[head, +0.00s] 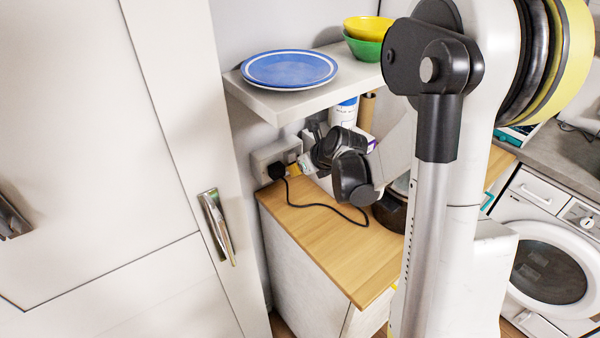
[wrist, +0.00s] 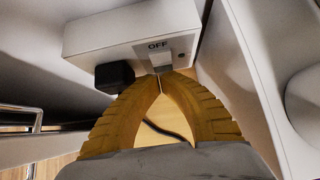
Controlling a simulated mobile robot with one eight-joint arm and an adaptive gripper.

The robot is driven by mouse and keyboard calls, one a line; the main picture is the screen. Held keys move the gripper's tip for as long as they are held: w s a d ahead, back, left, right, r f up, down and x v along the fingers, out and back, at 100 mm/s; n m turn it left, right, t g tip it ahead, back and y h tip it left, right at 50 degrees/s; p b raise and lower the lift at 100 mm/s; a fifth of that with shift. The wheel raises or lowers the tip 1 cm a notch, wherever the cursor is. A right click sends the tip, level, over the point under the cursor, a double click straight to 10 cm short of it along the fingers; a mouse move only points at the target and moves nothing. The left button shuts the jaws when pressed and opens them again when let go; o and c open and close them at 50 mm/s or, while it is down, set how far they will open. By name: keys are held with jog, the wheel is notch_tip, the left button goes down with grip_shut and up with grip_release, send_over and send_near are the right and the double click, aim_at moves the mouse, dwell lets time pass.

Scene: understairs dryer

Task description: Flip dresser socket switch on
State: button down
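The white dresser socket (head: 266,158) is on the wall at the back of the wooden-topped dresser (head: 335,238). In the wrist view the socket box (wrist: 95,38) fills the upper middle, with the word OFF above its white switch (wrist: 160,62). A black plug (wrist: 115,76) sits in it, left of the switch. My gripper (wrist: 159,77) has its yellow fingertips together, with no object between them. The tips are just below the switch; whether they touch it cannot be told. In the head view my gripper (head: 295,169) is at the socket's right side, partly hidden by my wrist.
A shelf (head: 262,102) with a blue plate (head: 289,69) and stacked bowls (head: 364,38) overhangs the socket. A black cable (head: 325,207) runs across the dresser top. A tall white door with a handle (head: 217,227) stands at left. A washing machine (head: 548,270) is at right.

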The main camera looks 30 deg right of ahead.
jog(key=shift+w+a+f+t+b, duration=0.1)
jog(key=shift+w+f+t+b, duration=0.45)
jog(key=shift+b, duration=0.65)
jog(key=shift+s+r+p, duration=0.1)
jog(key=shift+r+p, duration=0.2)
jog(key=shift+r, duration=0.2)
jog(key=shift+r+p, duration=0.55)
jog(key=shift+r, duration=0.15)
jog(key=shift+s, duration=0.15)
